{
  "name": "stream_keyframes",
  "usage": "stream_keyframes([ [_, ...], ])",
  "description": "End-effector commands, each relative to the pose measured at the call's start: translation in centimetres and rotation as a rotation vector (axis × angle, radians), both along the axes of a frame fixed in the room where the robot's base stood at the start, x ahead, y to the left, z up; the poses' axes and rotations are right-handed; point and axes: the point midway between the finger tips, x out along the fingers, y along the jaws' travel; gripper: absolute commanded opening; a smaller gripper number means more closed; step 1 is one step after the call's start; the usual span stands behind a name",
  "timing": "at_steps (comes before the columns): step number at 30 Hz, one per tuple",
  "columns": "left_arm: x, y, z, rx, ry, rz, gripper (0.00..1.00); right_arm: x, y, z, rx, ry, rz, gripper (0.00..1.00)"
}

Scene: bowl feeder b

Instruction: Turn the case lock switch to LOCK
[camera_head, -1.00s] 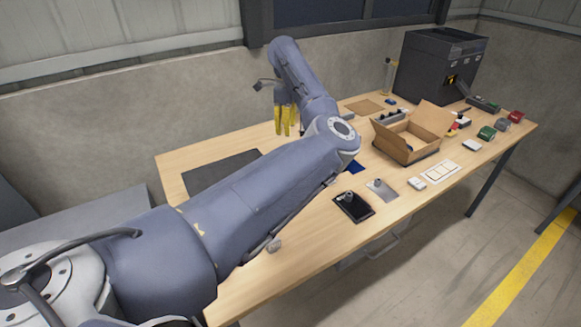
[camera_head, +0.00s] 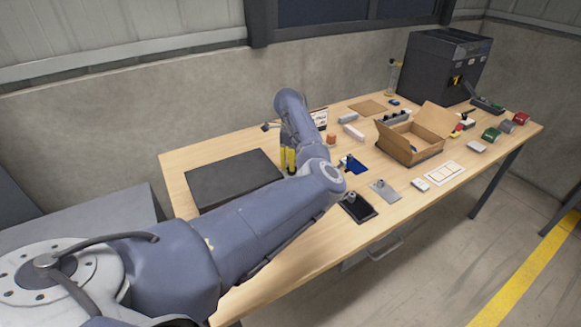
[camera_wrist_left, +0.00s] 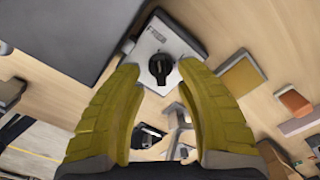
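A light grey switch box (camera_wrist_left: 183,48) with a black rotary knob (camera_wrist_left: 160,67) and a small label at one corner shows in my left wrist view. The label is too small to read. My left gripper (camera_wrist_left: 157,75) has two yellow fingers spread apart, with the knob showing in the gap between the tips. I cannot tell how far the tips are above it, but they do not appear to touch it. In the head view my left gripper (camera_head: 287,160) points down over the table beside the dark slab, and the switch is hidden by my arm.
A dark flat slab (camera_head: 232,180) lies left of the gripper. An orange block (camera_head: 331,139) and a pink block (camera_head: 353,132) are right of it. An open cardboard box (camera_head: 412,148), a dark bin (camera_head: 442,68) and small parts occupy the table's right side.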

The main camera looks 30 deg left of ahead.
Motion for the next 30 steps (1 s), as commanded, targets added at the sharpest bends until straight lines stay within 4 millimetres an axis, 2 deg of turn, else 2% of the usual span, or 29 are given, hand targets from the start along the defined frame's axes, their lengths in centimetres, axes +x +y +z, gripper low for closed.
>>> stream_keyframes([
  [3,0.0,0.0,-1.2,0.000,0.002,-0.001,0.34,0.0,0.0,0.0,0.000,0.000,0.000,1.00],
  [9,0.0,0.0,-2.2,0.000,0.001,0.000,0.34,0.0,0.0,0.0,0.000,0.000,0.000,1.00],
  [21,0.0,0.0,-2.4,0.000,0.000,0.000,0.34,0.0,0.0,0.0,0.000,0.000,0.000,1.00],
  [30,0.0,0.0,-2.4,0.000,0.000,0.000,0.00,0.0,0.0,0.0,0.000,0.000,0.000,1.00],
])
